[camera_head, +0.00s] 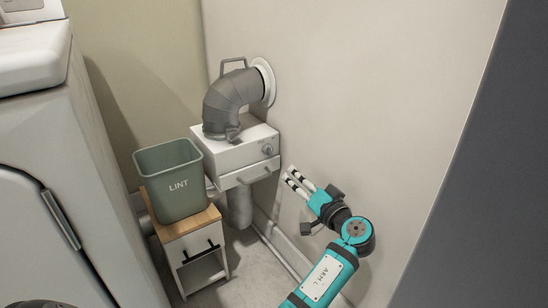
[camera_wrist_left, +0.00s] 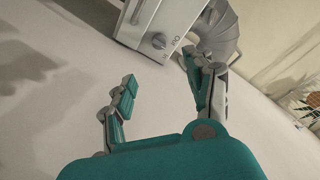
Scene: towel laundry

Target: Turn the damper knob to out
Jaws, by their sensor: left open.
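The damper knob (camera_head: 267,149) is a small round grey knob on the front of a white box (camera_head: 222,153) mounted against the wall. In the left wrist view the knob (camera_wrist_left: 158,41) shows above and beyond the fingers, with small lettering near it. I cannot read the knob's setting for sure. My left gripper (camera_head: 291,177) is open and empty, just right of and below the knob in the head view, apart from it. In the left wrist view its two fingers (camera_wrist_left: 165,85) are spread with a gap between them. My right gripper is not in view.
A grey duct elbow (camera_head: 227,98) runs from the box top to a wall ring. A handled drawer front (camera_head: 249,172) lies under the knob. A green LINT bin (camera_head: 168,186) stands on a small wood-topped cabinet (camera_head: 186,250) at left. A white appliance (camera_head: 40,180) fills the left side.

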